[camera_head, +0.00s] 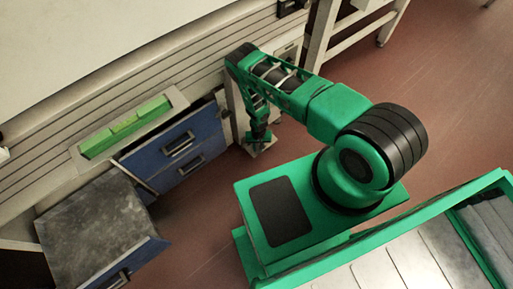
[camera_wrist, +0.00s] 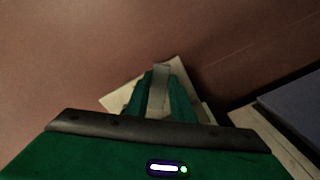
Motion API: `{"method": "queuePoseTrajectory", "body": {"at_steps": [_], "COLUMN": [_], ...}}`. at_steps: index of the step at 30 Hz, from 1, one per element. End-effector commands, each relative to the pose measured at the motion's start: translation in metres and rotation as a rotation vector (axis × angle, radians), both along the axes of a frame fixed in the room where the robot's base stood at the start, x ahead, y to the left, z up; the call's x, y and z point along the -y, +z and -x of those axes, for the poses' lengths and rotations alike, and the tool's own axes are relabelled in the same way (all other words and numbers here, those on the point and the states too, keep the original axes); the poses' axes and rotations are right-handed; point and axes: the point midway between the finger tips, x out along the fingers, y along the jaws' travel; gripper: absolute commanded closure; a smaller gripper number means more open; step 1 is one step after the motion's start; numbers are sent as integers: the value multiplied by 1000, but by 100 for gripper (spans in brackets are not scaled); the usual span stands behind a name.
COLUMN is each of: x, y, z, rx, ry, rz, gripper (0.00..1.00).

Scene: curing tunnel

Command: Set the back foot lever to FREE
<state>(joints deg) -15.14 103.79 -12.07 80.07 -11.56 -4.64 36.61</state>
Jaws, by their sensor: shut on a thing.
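My gripper (camera_wrist: 160,92) reaches down low near the floor, with its two green fingers shut on a grey lever (camera_wrist: 161,76). The lever is a short flat strip that shows between the fingers. A pale beige foot plate (camera_wrist: 119,98) lies under the lever and fingers. In the camera_head view my gripper (camera_head: 260,143) is at the foot of a pale post, just right of a blue drawer unit. The beige plate (camera_head: 252,151) shows only as a small edge there. The lever is too small to make out in that view, and I can read no FREE mark.
The blue drawer unit (camera_head: 178,147) stands left of my gripper. A tray with green blocks (camera_head: 124,128) is above it. A grey-topped cabinet (camera_head: 95,225) stands at lower left. A pale frame (camera_head: 360,25) stands at upper right. Red-brown floor (camera_head: 440,100) is open to the right.

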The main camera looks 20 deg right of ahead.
Motion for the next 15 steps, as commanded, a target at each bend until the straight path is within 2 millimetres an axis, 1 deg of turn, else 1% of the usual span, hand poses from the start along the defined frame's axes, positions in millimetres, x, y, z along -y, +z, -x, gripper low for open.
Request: {"method": "queuePoseTrajectory", "body": {"at_steps": [1,9,15], "x": [3,14,20], "y": [2,2,1], "z": [-5,-4,-5], "rx": [10,11,12], "ry": [43,296,455], "rz": [2,3,2], "gripper": [100,100,100]}}
